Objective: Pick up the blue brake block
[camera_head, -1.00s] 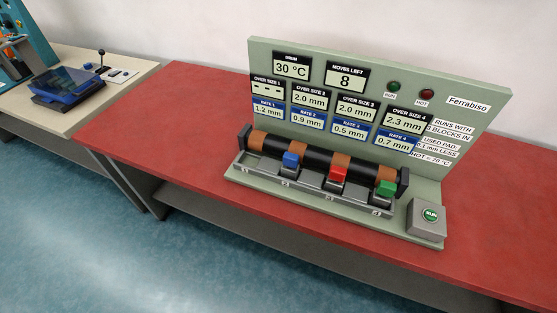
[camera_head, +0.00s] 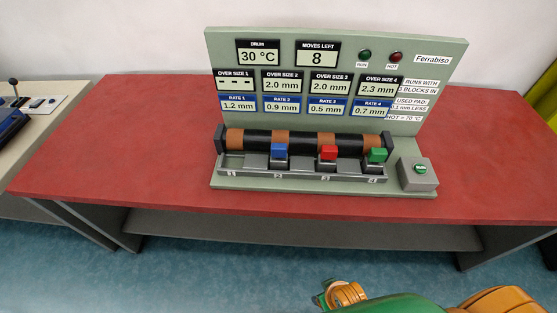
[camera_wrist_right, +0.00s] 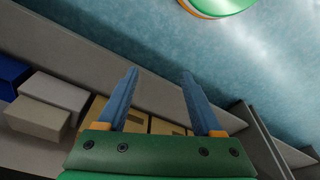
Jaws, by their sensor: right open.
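The blue brake block (camera_head: 279,152) sits in the slot marked 2 of the grey tray (camera_head: 300,176), in front of the black and brown drum (camera_head: 305,141). A red block (camera_head: 328,153) sits at slot 3 and a green block (camera_head: 377,155) at slot 4. Slot 1 has no coloured block. My right gripper (camera_wrist_right: 158,90) is open and empty in the right wrist view, well away from the blue block. My right arm shows at the bottom of the head view, in front of the table. My left gripper is out of view.
The panel (camera_head: 440,80) with displays stands behind the drum; it reads 30 °C and 8 moves left. A grey box with a green RUN button (camera_head: 421,169) stands at the right. The red table (camera_head: 120,150) is clear at left. Boxes (camera_wrist_right: 45,105) lie on a shelf.

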